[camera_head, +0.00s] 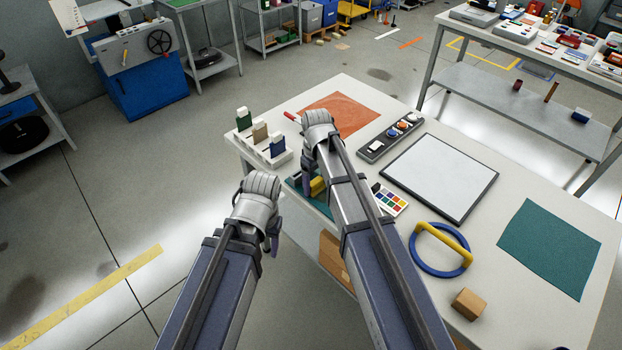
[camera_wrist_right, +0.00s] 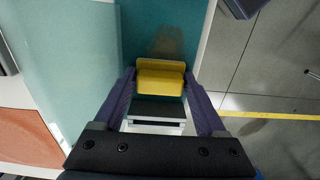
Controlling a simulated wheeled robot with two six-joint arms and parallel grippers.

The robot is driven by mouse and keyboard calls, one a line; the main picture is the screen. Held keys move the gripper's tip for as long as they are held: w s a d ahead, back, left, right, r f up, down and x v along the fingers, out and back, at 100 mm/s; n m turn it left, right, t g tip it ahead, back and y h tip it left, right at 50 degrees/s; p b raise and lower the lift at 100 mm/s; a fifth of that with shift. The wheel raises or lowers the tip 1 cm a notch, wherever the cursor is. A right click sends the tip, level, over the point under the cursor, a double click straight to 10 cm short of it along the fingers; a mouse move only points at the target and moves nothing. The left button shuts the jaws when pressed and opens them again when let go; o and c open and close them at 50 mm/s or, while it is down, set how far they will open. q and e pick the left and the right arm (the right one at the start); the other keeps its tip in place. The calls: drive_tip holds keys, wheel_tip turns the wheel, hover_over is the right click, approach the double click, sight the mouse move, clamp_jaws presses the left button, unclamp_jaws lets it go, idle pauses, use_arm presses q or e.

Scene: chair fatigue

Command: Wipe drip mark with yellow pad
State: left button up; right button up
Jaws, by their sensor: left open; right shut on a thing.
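The yellow pad (camera_wrist_right: 160,82) is between the fingers of my right gripper (camera_wrist_right: 160,76) in the right wrist view. A faint brownish mark (camera_wrist_right: 168,42) lies on the teal mat (camera_wrist_right: 143,20), just beyond the pad. I cannot tell whether the pad touches the mat. My left gripper (camera_head: 270,243) is open and empty, off the table's left edge.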

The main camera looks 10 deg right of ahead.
sight(324, 196)
drive_tip(key=shift+s+d, duration=0.2)
drive_tip(key=shift+s, duration=0.05)
drive_tip(key=shift+s, duration=0.1)
drive_tip(key=shift+s+d+f, duration=0.15)
drive_tip(key=shift+s+d, duration=0.75)
drive_tip(key=shift+s, duration=0.25)
drive_tip(key=shift+s+d, duration=0.9)
drive_tip(key=shift+s, duration=0.25)
drive_tip(key=shift+a, duration=0.1)
drive_tip(key=shift+s+a, duration=0.4)
drive_tip(key=shift+w, duration=0.15)
